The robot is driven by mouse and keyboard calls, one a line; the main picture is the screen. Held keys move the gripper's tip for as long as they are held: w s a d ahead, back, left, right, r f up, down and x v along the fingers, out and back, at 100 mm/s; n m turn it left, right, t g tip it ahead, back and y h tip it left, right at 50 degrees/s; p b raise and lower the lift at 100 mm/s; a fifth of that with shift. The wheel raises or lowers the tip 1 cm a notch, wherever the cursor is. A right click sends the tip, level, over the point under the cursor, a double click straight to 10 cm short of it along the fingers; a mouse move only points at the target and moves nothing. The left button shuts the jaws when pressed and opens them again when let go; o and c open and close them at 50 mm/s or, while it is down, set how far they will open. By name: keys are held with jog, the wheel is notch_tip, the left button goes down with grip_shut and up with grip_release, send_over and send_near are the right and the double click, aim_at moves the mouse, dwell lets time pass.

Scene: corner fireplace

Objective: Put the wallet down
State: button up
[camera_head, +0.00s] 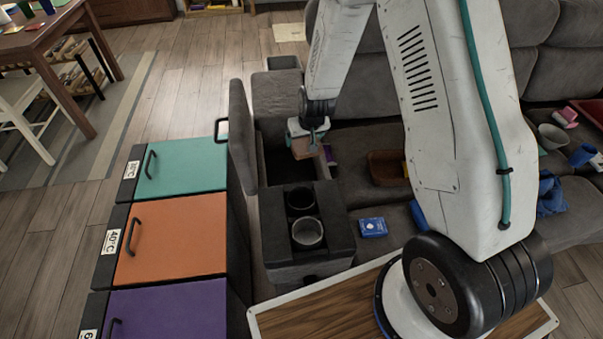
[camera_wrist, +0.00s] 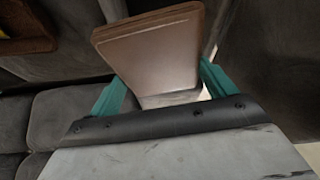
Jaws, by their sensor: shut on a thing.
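The wallet (camera_wrist: 155,55) is a flat brown piece with rounded corners. In the wrist view it sits between the two teal fingers of my gripper (camera_wrist: 165,88), which is shut on it. In the head view the wallet (camera_head: 304,149) shows small and tan below my gripper (camera_head: 308,135). They are over the open storage compartment (camera_head: 284,165) of the grey sofa's armrest. I cannot tell how far the wallet is above the compartment's bottom.
The compartment's raised lid (camera_head: 242,138) stands to the left. In front is a console with two cup holders (camera_head: 306,232). A brown basket (camera_head: 386,167) and a blue card box (camera_head: 373,227) lie on the sofa seat. Coloured laundry bins (camera_head: 172,247) stand at the left.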

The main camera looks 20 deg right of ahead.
jog(key=w+a+f+m, duration=0.1)
jog(key=w+f, duration=0.7)
jog(key=f, duration=0.5)
jog(key=h, duration=0.1)
send_over(292, 176)
jog(key=shift+m, duration=0.4)
jog(key=f, duration=0.9)
jog(key=shift+s+a+f, duration=0.2)
jog(key=shift+s, duration=0.15)
jog(key=shift+f, duration=2.25)
jog(key=shift+f, duration=0.2)
jog(key=o, duration=1)
jog(key=shift+c, duration=0.2)
jog(key=shift+f, duration=0.1)
jog(key=shift+s+d, duration=0.1)
jog(key=shift+d, duration=0.05)
